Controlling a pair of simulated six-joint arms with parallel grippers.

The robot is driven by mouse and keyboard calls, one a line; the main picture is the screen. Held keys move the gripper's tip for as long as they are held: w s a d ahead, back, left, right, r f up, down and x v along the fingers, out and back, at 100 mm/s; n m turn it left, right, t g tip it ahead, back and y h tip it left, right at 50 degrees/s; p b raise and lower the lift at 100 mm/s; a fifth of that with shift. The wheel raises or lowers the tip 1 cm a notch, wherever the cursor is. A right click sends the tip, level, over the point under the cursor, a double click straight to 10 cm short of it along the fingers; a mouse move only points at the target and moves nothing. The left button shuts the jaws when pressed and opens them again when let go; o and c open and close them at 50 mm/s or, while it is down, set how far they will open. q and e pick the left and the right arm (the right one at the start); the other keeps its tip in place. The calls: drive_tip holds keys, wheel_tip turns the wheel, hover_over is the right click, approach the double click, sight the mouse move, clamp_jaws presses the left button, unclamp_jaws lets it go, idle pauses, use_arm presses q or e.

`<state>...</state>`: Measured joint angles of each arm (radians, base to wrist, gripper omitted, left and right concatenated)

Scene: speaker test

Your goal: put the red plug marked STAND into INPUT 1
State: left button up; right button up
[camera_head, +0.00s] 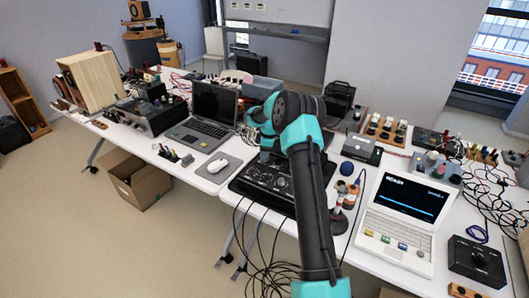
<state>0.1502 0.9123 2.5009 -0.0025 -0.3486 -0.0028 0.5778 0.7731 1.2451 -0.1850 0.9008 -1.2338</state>
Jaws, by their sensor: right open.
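My right arm reaches in from the bottom, and its right gripper (268,150) hangs over the black panel box (264,186) near the table's middle. My arm hides much of that box, and the fingertips are hard to make out. The right gripper is open, with nothing visible in it. I cannot pick out the red plug marked STAND or read an INPUT 1 label at this size. Several dark cables (265,250) hang from the table's front edge below the box. My left gripper is not in view.
A laptop (205,112), a mouse (215,166) and a wooden speaker cabinet (92,78) stand to the left. A white instrument with a screen (405,215), a dark box (477,262) and tangled cables (485,190) crowd the right. A cardboard box (136,180) sits on the floor.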

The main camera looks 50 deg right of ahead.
drive_tip(key=shift+r, duration=0.15)
wheel_tip(320, 180, up, 17)
drive_tip(key=s+d, duration=0.1)
drive_tip(key=s, duration=0.1)
drive_tip(key=shift+d, duration=0.35)
idle(0.3)
